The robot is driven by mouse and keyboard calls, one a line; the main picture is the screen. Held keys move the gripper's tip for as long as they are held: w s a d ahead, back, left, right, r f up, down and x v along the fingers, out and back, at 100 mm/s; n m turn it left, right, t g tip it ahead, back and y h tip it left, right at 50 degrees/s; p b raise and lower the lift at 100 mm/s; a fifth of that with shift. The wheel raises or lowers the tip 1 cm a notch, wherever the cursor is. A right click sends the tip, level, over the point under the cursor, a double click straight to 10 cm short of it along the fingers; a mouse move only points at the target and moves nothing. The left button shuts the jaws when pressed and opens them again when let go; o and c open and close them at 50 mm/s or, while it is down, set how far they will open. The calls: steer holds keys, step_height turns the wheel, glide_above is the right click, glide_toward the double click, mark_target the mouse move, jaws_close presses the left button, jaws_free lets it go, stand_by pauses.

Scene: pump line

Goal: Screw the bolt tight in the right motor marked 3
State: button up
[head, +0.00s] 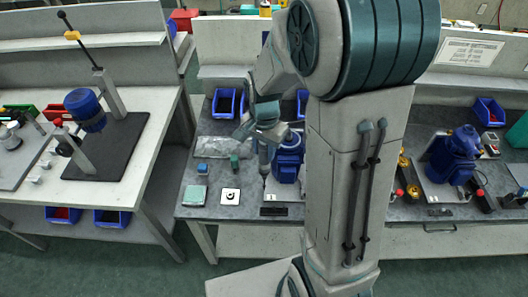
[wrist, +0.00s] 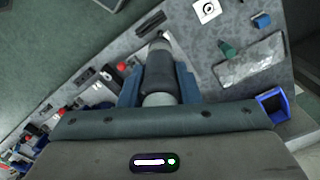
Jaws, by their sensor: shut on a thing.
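My gripper (head: 265,137) is shut on a dark grey and silver tool, which looks like a screwdriver (head: 264,158). In the wrist view my gripper (wrist: 158,84) has its blue fingers on either side of the tool (wrist: 158,72), whose tip points away from me. In the head view the tool hangs upright just left of the blue middle motor (head: 288,160). The blue right motor (head: 455,152) stands on a light plate further right, well apart from my gripper. Its mark and its bolt are too small to make out.
My arm hides the bench between the two motors. A white card with a black ring (head: 230,196), a green piece (head: 234,162) and a clear bag (head: 218,147) lie left of the tool. Blue bins (head: 224,101) stand behind. A separate bench (head: 115,190) is at left.

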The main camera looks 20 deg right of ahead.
step_height(320, 180, up, 16)
stand_by(1.1)
steer(key=shift+f, duration=0.1)
